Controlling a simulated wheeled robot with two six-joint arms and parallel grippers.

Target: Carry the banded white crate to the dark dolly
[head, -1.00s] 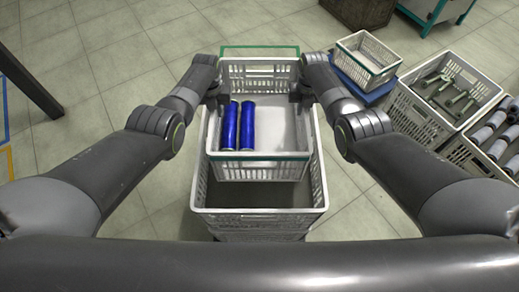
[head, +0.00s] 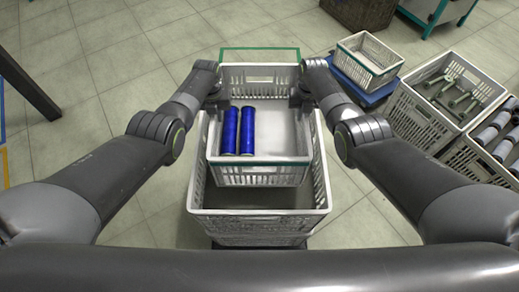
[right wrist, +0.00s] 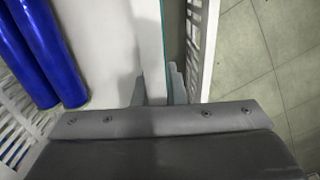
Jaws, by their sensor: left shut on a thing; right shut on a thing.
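The banded white crate (head: 260,177) has a teal band along its rim and holds two blue bobbins (head: 238,131) on its left side. My left gripper (head: 220,100) is shut on its left wall and my right gripper (head: 297,98) on its right wall. In the right wrist view the fingers (right wrist: 158,88) straddle the teal-edged wall, with the bobbins (right wrist: 42,55) to the left. The crate sits within or just over a larger white crate (head: 258,226); whether they touch is unclear. A dark shape shows under the larger crate; I cannot tell whether it is the dolly.
A green rectangle (head: 260,50) shows on the floor beyond the crate. To the right stand a small white crate (head: 367,60) on a blue base and larger crates with green (head: 460,97) and grey (head: 493,130) parts. Floor is open to the left.

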